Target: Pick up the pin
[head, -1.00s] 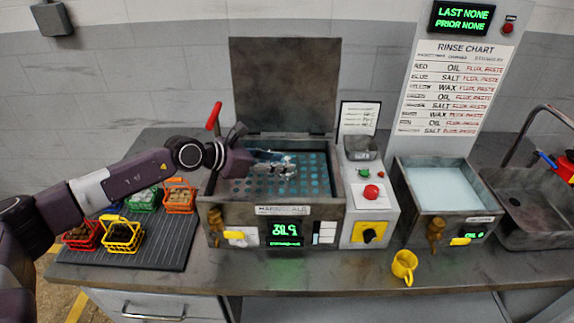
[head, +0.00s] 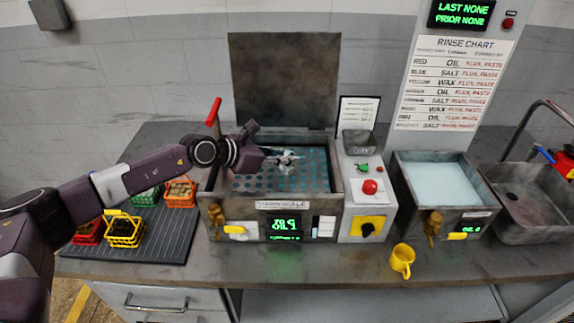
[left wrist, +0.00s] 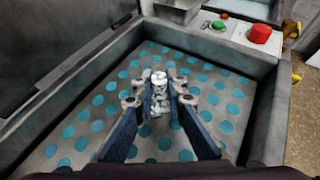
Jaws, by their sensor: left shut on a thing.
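The pin (left wrist: 158,90) is a small shiny metal piece in the left wrist view, clasped between the two fingers of my left gripper (left wrist: 158,103). In the head view my left gripper (head: 292,158) is over the open tank (head: 297,205), and the pin is too small there to make out clearly. The gripper is shut on the pin, above the tank's grey floor with its blue round spots. The fingers hide part of the pin. My right gripper is in neither view.
The tank's raised lid (head: 284,80) stands behind it and a red-tipped lever (head: 214,112) at its left. Wire baskets (head: 124,232) sit on a dark mat at left. A control box with a red button (head: 370,187), a bath (head: 440,185) and a yellow mug (head: 402,262) are at right.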

